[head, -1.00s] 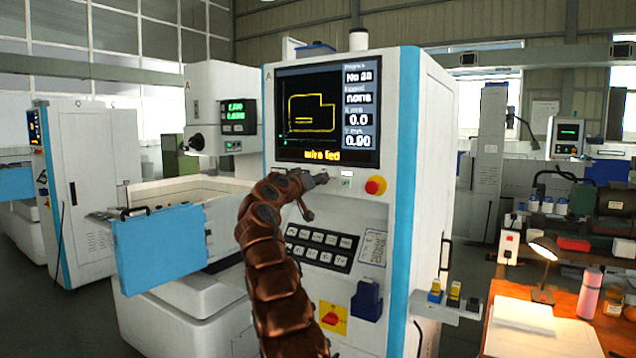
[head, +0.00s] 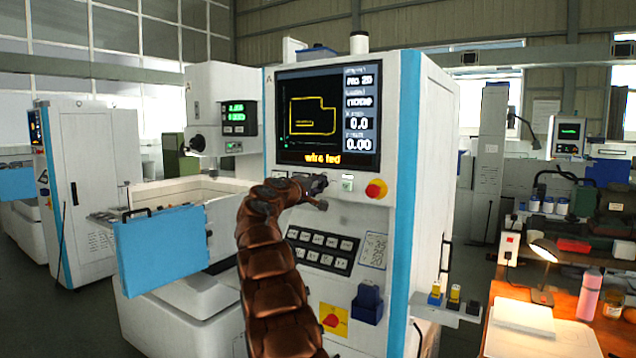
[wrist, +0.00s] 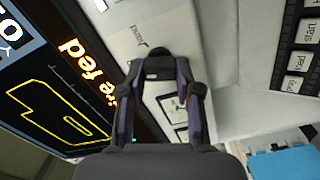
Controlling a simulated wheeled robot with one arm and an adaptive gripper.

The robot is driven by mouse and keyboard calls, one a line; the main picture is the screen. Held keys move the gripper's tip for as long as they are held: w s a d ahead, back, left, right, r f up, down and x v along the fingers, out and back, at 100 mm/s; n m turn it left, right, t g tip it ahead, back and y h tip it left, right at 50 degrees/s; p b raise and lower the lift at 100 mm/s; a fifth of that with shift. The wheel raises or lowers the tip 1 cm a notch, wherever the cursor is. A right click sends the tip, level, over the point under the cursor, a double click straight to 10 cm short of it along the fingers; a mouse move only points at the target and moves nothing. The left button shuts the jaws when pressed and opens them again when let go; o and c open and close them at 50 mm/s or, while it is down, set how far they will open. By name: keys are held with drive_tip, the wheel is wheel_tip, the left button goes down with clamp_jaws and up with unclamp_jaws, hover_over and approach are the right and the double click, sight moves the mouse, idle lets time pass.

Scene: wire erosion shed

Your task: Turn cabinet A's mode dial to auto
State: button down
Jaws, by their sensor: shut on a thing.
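Cabinet A (head: 410,120) is the white machine with a blue edge stripe and a small letter A at its upper left. Its screen (head: 327,115) shows a yellow outline and the words "wire fed". My gripper (head: 318,187) is at the strip just under the screen, left of a small green-marked button (head: 347,183). In the wrist view my gripper (wrist: 160,72) is shut at the panel, its fingers bent in around a small dark part.
A red emergency button on yellow (head: 376,189) sits right of my gripper. A black keypad (head: 322,250) and a red-yellow switch (head: 333,320) are below. A blue door panel (head: 160,248) juts out at the left. A workbench with a lamp (head: 543,250) stands at the right.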

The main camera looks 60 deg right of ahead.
drive_tip(key=shift+n+p, duration=0.6)
drive_tip(key=shift+n, duration=1.1)
drive_tip(key=c, duration=0.8)
unclamp_jaws()
drive_tip(key=shift+f, duration=0.1)
drive_tip(key=shift+a, duration=0.1)
drive_tip(key=a, duration=1.1)
drive_tip(key=shift+s+a, duration=0.2)
drive_tip(key=shift+a, duration=0.2)
drive_tip(key=shift+a, duration=0.1)
